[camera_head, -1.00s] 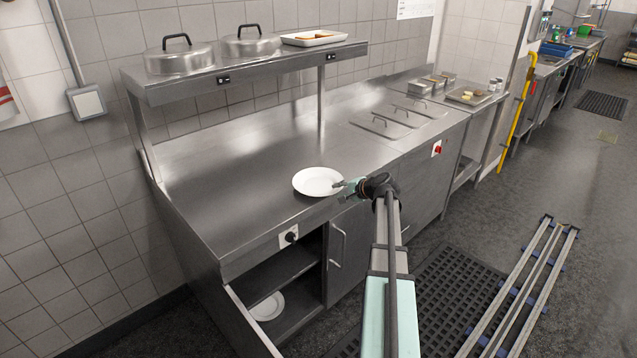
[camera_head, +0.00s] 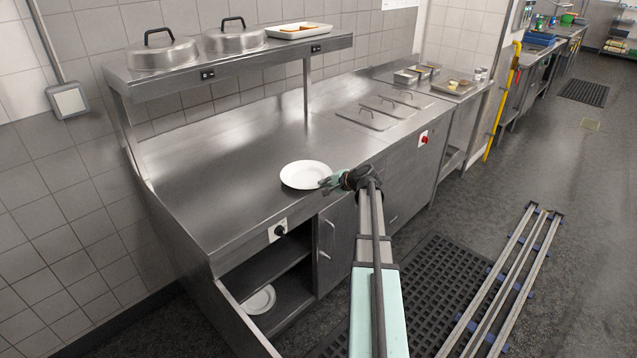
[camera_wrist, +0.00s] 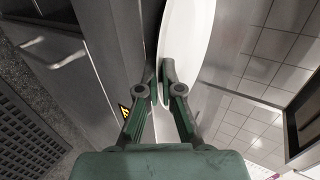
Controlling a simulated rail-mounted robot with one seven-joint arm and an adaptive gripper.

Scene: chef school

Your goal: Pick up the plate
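The white plate (camera_head: 306,175) lies on the steel counter (camera_head: 230,180) near its front edge in the head view. My gripper (camera_head: 331,184) is at the plate's right rim, reaching in from the front. In the wrist view the plate (camera_wrist: 195,45) is seen close to edge-on, and its rim runs between the two fingertips of my gripper (camera_wrist: 161,75). The fingers are drawn close together on the rim. The plate shows no clear lift off the counter.
A second plate (camera_head: 259,300) is on the lower shelf of the open cabinet. Two steel lids (camera_head: 163,52) and a white tray (camera_head: 299,31) are on the raised shelf (camera_head: 230,65). Lidded wells (camera_head: 385,112) are to the right. The counter left of the plate is clear.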

